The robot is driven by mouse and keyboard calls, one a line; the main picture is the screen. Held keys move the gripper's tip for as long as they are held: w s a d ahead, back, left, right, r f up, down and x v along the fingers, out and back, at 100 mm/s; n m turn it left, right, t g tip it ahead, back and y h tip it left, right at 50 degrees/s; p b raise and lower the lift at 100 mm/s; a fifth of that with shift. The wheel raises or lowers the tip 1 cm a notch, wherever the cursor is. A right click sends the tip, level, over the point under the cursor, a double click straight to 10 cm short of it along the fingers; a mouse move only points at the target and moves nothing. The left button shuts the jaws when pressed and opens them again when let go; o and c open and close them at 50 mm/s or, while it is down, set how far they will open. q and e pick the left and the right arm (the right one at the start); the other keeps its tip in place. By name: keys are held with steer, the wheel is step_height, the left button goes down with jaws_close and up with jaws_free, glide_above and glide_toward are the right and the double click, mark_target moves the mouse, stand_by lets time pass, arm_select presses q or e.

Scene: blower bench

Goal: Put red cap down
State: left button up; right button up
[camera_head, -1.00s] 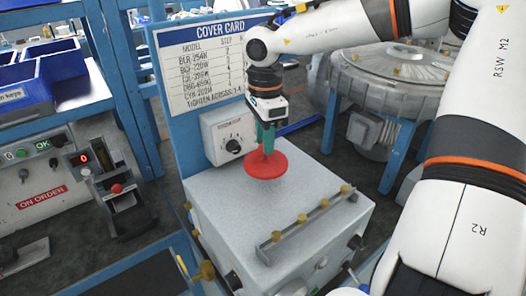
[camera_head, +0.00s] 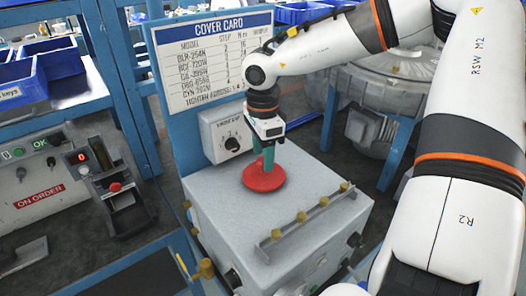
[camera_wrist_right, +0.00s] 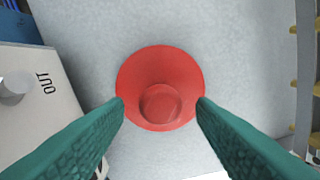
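The red cap (camera_head: 262,180) is a round disc with a knob in its middle. It appears to rest flat on the grey top of the blower bench box (camera_head: 225,205). My right gripper (camera_head: 266,160) points down over it. In the right wrist view, the cap (camera_wrist_right: 160,65) lies between the two green fingers, and its knob (camera_wrist_right: 160,103) shows a gap on both sides. The right gripper (camera_wrist_right: 161,101) is open around the knob. My left gripper is in neither view.
A dial box (camera_head: 226,133) and the cover card (camera_head: 212,65) stand behind the cap. A rail with brass knobs (camera_head: 305,225) runs along the right of the top. Blue bins (camera_head: 22,83) and a control panel (camera_head: 85,165) are at the left.

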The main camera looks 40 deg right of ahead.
steer(key=shift+r+p, duration=0.5)
steer(key=shift+p, duration=0.05)
step_height(320, 180, up, 12)
steer(key=b, duration=0.1)
steer(key=shift+f+b, duration=0.2)
steer(key=shift+b, duration=0.2)
